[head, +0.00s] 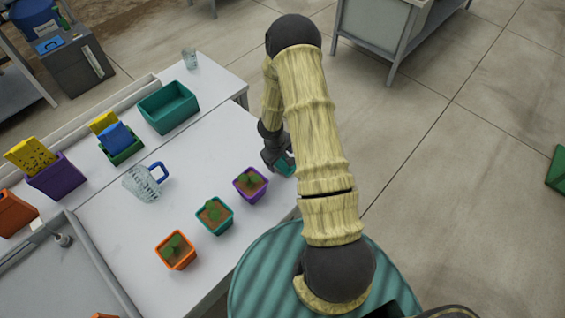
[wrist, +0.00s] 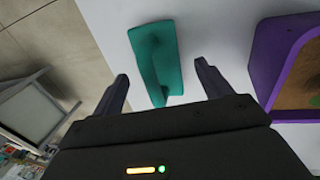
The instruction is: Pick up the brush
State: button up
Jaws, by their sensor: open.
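The brush appears to be the teal object (wrist: 165,50) on the white table near its edge, between my fingertips as the wrist view sees it. It has a flat body with a raised, handle-like part; no bristles show. In the head view only a small teal part (head: 287,168) shows beside my gripper, the rest hidden by it. My gripper (wrist: 161,72) is open, with one finger toward each side of the teal object and visible gaps between. In the head view my gripper (head: 277,155) is low over the table's right edge.
A purple pot (head: 250,183) with a plant stands close left of my gripper; a teal pot (head: 214,215) and orange pot (head: 176,251) line up beyond. A clear jug (head: 142,183), teal bin (head: 168,107) and glass (head: 190,58) stand farther off. Floor lies right of the table.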

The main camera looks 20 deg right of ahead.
jog(key=shift+w+d+f, duration=0.1)
jog(key=shift+d+f, duration=0.1)
jog(key=shift+f, duration=0.7)
jog(key=c, duration=1.1)
